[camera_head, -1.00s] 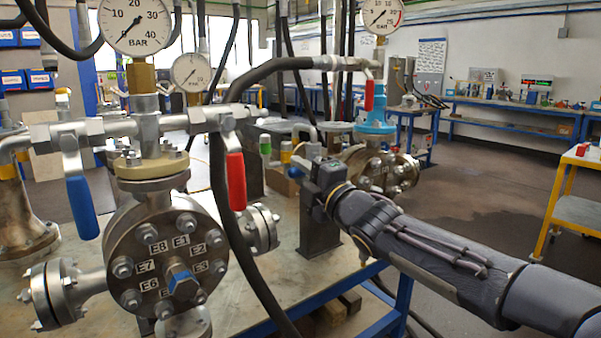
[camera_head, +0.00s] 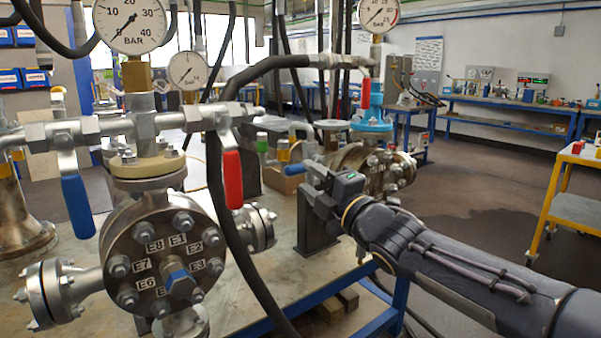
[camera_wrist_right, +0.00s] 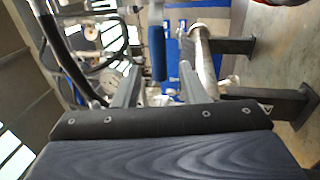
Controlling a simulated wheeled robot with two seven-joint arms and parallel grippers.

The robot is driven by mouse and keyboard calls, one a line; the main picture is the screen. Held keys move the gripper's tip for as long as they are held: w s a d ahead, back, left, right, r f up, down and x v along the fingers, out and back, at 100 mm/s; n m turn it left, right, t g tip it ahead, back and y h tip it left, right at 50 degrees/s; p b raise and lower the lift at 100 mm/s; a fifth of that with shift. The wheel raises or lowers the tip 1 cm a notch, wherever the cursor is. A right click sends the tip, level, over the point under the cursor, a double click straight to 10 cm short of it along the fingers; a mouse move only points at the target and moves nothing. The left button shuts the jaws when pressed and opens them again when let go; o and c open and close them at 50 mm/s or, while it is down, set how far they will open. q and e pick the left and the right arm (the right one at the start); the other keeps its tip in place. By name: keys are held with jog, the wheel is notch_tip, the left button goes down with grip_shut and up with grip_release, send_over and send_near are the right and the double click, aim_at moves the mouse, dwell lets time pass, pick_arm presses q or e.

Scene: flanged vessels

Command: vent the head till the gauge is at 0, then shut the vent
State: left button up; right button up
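The near vessel head (camera_head: 165,250) has a round bolted face with labels E1 to E8. Its pipework carries a blue lever (camera_head: 77,205) and a red lever (camera_head: 232,180), both hanging down. The large gauge (camera_head: 130,22) above it reads 0 to 40 BAR; its needle points lower left, near 0. My right gripper (camera_head: 322,195) is right of the red lever, apart from it; its fingertips are hard to make out there. In the right wrist view its fingers (camera_wrist_right: 158,72) are spread, with a blue handle (camera_wrist_right: 157,45) showing between or beyond them. My left gripper is out of view.
A smaller gauge (camera_head: 188,70) stands behind. A second vessel (camera_head: 385,172) with a blue flange, a red lever (camera_head: 366,93) and its own gauge (camera_head: 379,12) is behind my right gripper. A yellow trolley (camera_head: 575,205) stands right; floor is clear between.

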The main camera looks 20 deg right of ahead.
jog(key=v, duration=0.3)
dwell(0.4)
jog(key=s+d+f+m+g+h, duration=0.3)
jog(key=s+f+m, duration=0.3)
jog(key=f+m, duration=0.2)
jog(key=s+d+f+m+g+h, duration=0.3)
jog(key=s+f+m, duration=0.4)
jog(key=f+m, duration=0.15)
jog(key=s+a+f+m+g+y, duration=0.1)
jog(key=s+a+f+m+g, duration=0.25)
jog(key=s+f, duration=0.35)
jog(key=s+a+f+m+g+y, duration=0.2)
jog(key=s+a+f+m+g, duration=0.15)
jog(key=s+f, duration=0.4)
notch_tip(320, 180, up, 29)
jog(key=s+p, duration=0.1)
jog(key=p, duration=2.6)
jog(key=shift+s+d+r+p, duration=0.25)
jog(key=shift+p, duration=0.15)
